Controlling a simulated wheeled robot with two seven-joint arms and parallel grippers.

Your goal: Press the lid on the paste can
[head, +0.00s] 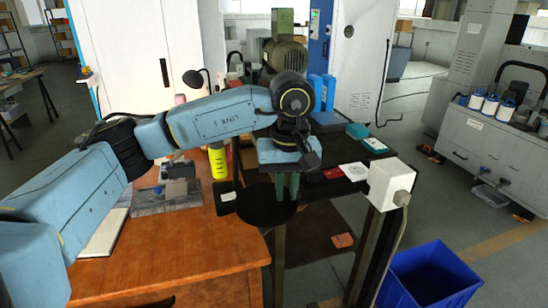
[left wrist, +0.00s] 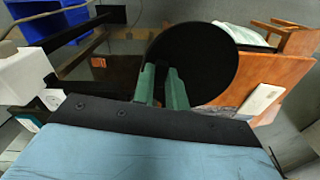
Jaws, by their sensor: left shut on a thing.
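My left gripper (head: 288,188) points down with green fingers near the right edge of a flat black disc (head: 258,207). The left wrist view also shows the fingers (left wrist: 161,80) close together in front of the black disc (left wrist: 208,60). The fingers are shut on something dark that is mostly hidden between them. I cannot tell whether the disc is the lid or a support under the gripper. I cannot make out a paste can in either view. My right gripper is not in view.
A wooden table (head: 215,250) holds a yellow bottle (head: 217,162) and a grey metal fixture (head: 165,198). A dark bench (head: 325,190) with a red item and a white disc stands right of the gripper. A white box (head: 390,183) and a blue bin (head: 430,278) are further right.

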